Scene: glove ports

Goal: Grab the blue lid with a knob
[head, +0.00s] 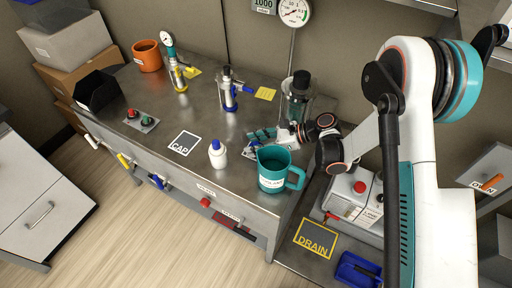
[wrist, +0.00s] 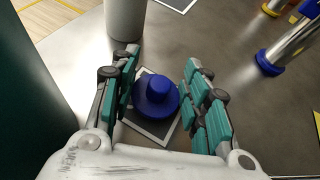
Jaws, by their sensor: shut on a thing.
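The blue lid with a knob (wrist: 156,96) is in the middle of the wrist view, knob facing up, over a white-outlined square (wrist: 154,132) on the steel bench. My gripper (wrist: 157,92) has its teal finger pads on the left and right sides of the lid and is shut on it. Whether the lid is clear of the bench, I cannot tell. In the head view my gripper (head: 262,138) is low over the bench, behind the teal jug (head: 272,180), and the lid is not clearly visible there.
A white bottle with a blue cap (head: 217,157) stands left of the jug. A dark-capped jar (head: 296,102) stands behind my gripper. A blue-based metal cylinder (head: 228,95) is farther back. The CAP square (head: 183,143) is bare. The bench's front edge is close to the jug.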

